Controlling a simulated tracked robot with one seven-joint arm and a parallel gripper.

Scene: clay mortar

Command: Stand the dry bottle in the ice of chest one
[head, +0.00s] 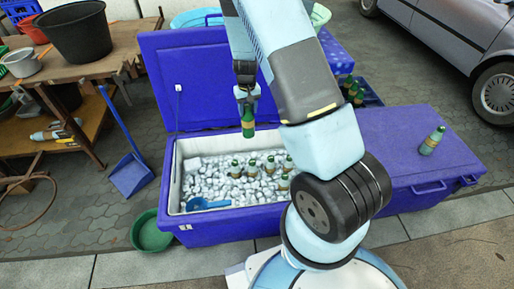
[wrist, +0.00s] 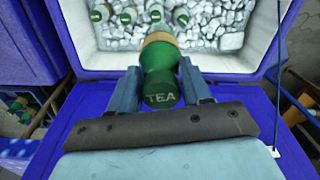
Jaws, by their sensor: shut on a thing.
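My gripper (head: 246,94) is shut on a green bottle (head: 248,124) with a tan label band. The bottle hangs roughly upright over the back part of the open blue chest (head: 240,218). In the wrist view the bottle (wrist: 160,70) sits between the two fingers, its cap marked TEA towards me and its lower part towards the ice. The chest is filled with ice (head: 215,172), and several similar bottles (head: 253,168) stand in it. The held bottle appears above the ice and apart from it. Whether it is wet or dry cannot be told.
A blue scoop (head: 207,204) lies on the ice at front left. Another bottle (head: 432,140) stands on the closed lid of the right chest (head: 400,160). The raised lid (head: 205,85) stands behind the ice. More bottles (head: 352,90) stand in a crate behind. Clear ice lies left of the standing bottles.

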